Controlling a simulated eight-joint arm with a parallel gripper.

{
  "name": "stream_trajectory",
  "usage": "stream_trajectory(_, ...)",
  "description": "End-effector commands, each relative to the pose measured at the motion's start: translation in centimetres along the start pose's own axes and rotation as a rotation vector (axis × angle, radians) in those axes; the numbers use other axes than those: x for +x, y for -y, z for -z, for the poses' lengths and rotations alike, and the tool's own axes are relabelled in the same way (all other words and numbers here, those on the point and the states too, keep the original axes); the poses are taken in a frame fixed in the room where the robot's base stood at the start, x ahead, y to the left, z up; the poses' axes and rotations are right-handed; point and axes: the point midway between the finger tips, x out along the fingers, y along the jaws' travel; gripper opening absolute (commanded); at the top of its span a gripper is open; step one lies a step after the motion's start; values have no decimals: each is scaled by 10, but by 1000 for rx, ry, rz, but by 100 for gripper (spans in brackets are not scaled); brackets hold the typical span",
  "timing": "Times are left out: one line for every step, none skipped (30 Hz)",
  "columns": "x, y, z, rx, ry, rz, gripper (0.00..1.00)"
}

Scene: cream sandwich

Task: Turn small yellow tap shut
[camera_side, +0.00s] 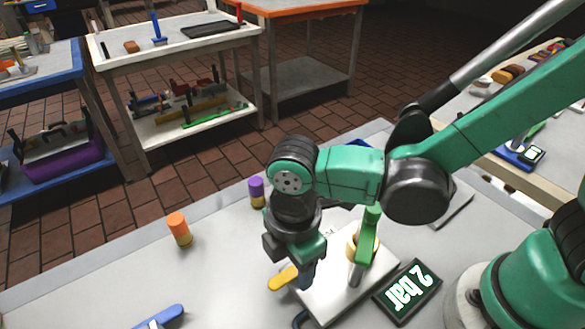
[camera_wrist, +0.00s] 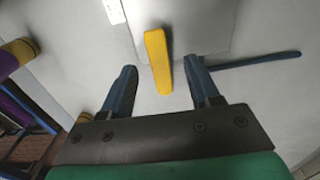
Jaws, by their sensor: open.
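The small yellow tap (camera_side: 283,278) shows as a yellow lever at the left edge of a pale metal plate (camera_side: 335,297) on the grey bench. In the wrist view the yellow lever (camera_wrist: 158,62) lies lengthwise between my fingers, with a gap on both sides. My gripper (camera_side: 305,275) points down over that edge of the plate and is open, its fingers astride the lever. They also show in the wrist view (camera_wrist: 161,68). The lever's pivot end is hidden by my gripper in the side view.
A larger green lever (camera_side: 364,247) stands upright on the plate, close to my wrist. A display (camera_side: 408,290) reading "2 bar" lies to its right. An orange cylinder (camera_side: 179,229), a purple cylinder (camera_side: 257,192) and a blue-handled tool (camera_side: 160,318) are on the bench. The left bench is mostly clear.

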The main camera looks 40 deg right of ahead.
Motion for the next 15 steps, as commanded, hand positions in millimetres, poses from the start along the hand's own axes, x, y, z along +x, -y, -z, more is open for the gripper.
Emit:
stream_trajectory(3, 0, 0, 1, 0, 0, 55)
stream_trajectory(4, 0, 0, 1, 0, 0, 55)
stream_trajectory(5, 0, 0, 1, 0, 0, 55)
stream_trajectory(6, 0, 0, 1, 0, 0, 55)
stream_trajectory(6, 0, 0, 1, 0, 0, 55)
stream_trajectory(6, 0, 0, 1, 0, 0, 55)
stream_trajectory(6, 0, 0, 1, 0, 0, 55)
stream_trajectory(6, 0, 0, 1, 0, 0, 55)
stream_trajectory(6, 0, 0, 1, 0, 0, 55)
stream_trajectory(6, 0, 0, 1, 0, 0, 55)
stream_trajectory(6, 0, 0, 1, 0, 0, 55)
stream_trajectory(6, 0, 0, 1, 0, 0, 44)
stream_trajectory(6, 0, 0, 1, 0, 0, 35)
stream_trajectory(6, 0, 0, 1, 0, 0, 27)
stream_trajectory(6, 0, 0, 1, 0, 0, 15)
